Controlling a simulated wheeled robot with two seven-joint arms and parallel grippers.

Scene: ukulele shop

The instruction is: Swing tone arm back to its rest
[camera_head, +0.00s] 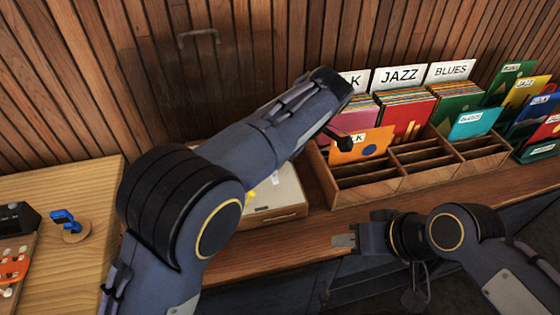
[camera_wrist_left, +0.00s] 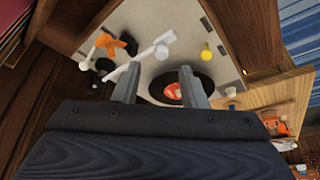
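The turntable (camera_head: 285,196) is a pale-topped box with a wooden side, mostly hidden by my left arm in the head view. In the left wrist view, its pale top (camera_wrist_left: 150,20) carries a black record with a red-orange label (camera_wrist_left: 190,90) and a white tone arm (camera_wrist_left: 148,53). My left gripper (camera_wrist_left: 158,82) is open, its two grey fingers apart over the turntable. The tone arm crosses beyond and partly between the fingers; contact is not clear. My right gripper (camera_head: 345,241) is in front of the shelf edge, fingers together, holding nothing visible.
A wooden record bin (camera_head: 405,186) with several sleeves and genre cards stands right of the turntable. An orange sleeve (camera_head: 361,146) leans in it. A blue item on a round stand (camera_head: 70,228) is on the light table at left. A slatted wall is behind.

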